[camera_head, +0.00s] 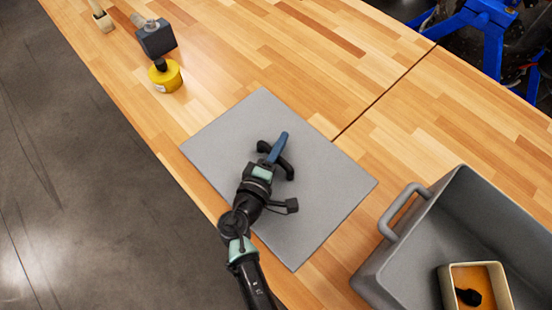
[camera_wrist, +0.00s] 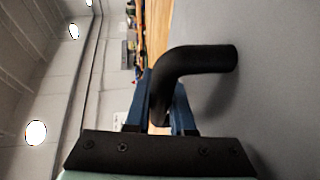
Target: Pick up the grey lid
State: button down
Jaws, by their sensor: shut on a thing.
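The grey lid (camera_head: 325,190) is a flat rectangular plate over the wooden table, with a black bent handle (camera_head: 286,168) near its middle. My gripper (camera_head: 276,152) is over the lid, with its blue fingers at the handle. In the wrist view, the black handle (camera_wrist: 205,60) passes between the two blue fingers of my gripper (camera_wrist: 166,103), which is shut on it. The lid's grey face (camera_wrist: 275,90) fills the right side there. I cannot tell whether the lid touches the table.
A grey crate (camera_head: 402,211) with a handle stands at the lower right, holding a small container (camera_head: 448,285) with an orange inside. A yellow pot (camera_head: 167,78) and a dark block (camera_head: 156,39) stand at the upper left. The table (camera_head: 330,75) beyond the lid is clear.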

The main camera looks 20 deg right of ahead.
jog(key=shift+r, duration=0.1)
notch_tip(320, 180, up, 10)
jog(key=p, duration=0.1)
dwell(0.3)
jog(key=c, duration=1.5)
grip_release()
grip_shut()
